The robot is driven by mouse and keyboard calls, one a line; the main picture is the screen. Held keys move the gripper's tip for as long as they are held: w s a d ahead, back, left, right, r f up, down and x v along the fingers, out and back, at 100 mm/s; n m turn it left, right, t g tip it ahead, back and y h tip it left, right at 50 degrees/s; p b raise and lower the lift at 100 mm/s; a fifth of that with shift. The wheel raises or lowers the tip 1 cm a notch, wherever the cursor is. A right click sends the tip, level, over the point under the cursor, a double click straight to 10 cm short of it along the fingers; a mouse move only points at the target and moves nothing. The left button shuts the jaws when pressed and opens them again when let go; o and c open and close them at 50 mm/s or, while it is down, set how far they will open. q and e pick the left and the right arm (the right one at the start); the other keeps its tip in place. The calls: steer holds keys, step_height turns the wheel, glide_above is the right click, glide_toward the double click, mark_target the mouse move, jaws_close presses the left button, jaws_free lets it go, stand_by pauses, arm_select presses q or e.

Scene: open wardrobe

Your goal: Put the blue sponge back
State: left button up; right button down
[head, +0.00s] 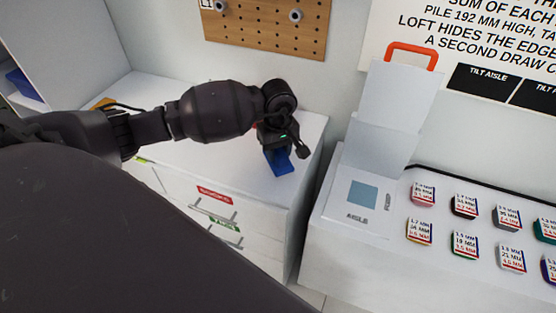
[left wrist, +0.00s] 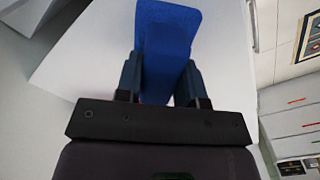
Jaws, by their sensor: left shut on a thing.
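The blue sponge (head: 279,161) is in my left gripper (head: 284,146), over the right end of the white cabinet top in the head view. In the left wrist view the blue sponge (left wrist: 168,35) stands out past the two dark fingers of my left gripper (left wrist: 160,80), which are shut on its sides. Whether the sponge touches the cabinet top is hard to tell. My right gripper is not in view.
The white cabinet (head: 210,160) has drawers with red and green labels. A pegboard (head: 268,28) hangs behind.

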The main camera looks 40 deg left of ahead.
arm_select(q)
steer(key=shift+f, duration=2)
